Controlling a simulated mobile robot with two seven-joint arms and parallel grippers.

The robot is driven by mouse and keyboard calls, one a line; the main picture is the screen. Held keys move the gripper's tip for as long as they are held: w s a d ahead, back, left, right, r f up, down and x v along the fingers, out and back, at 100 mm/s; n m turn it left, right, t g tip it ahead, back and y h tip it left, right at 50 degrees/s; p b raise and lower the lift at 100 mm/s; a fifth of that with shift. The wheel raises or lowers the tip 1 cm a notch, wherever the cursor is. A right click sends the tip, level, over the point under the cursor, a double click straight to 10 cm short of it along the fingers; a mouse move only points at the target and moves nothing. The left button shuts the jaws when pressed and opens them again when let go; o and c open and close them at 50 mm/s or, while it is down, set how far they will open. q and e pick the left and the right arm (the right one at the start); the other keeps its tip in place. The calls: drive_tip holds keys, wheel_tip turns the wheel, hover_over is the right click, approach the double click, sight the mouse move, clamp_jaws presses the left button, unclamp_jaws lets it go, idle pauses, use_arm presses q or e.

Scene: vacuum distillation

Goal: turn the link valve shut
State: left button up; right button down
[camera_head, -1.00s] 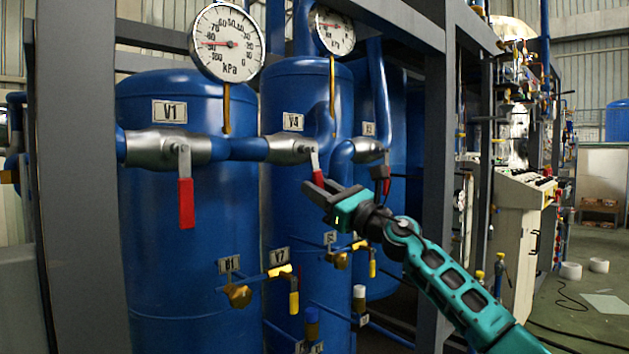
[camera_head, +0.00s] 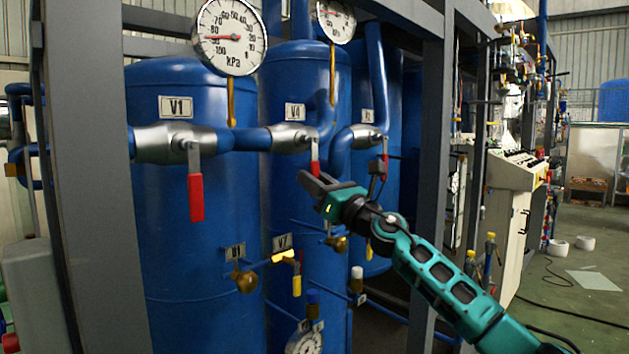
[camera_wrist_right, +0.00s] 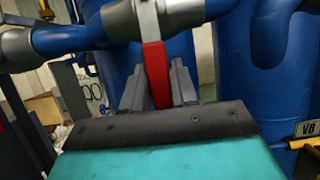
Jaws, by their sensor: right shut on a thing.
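The valve by the V4 label has a red-gripped lever handle (camera_head: 315,168) that hangs about straight down from its silver valve body (camera_head: 290,140) on the blue pipe. My right gripper (camera_head: 317,183) is at the lower end of this handle and shut on it. In the right wrist view the red handle (camera_wrist_right: 157,75) stands between the two grey fingers (camera_wrist_right: 158,88). Its lower tip is hidden behind the gripper's dark front edge. The pictures do not say which valve is the link valve. My left gripper is not in view.
The V1 valve with a red handle (camera_head: 196,197) hangs to the left. Another red-handled valve (camera_head: 385,160) is just right of the gripper. Two pressure gauges, one large (camera_head: 229,37), stand above. A grey frame post (camera_head: 430,180) rises behind my arm. Small yellow-handled valves (camera_head: 296,285) sit below.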

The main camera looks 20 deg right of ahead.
drive_tip(key=c, duration=1.2)
unclamp_jaws()
drive_tip(key=shift+a, duration=0.1)
drive_tip(key=shift+o, duration=1.2)
drive_tip(key=b+v, duration=0.2)
drive_tip(key=v, duration=1.1)
drive_tip(key=shift+b, duration=0.35)
drive_tip(key=shift+w, duration=0.1)
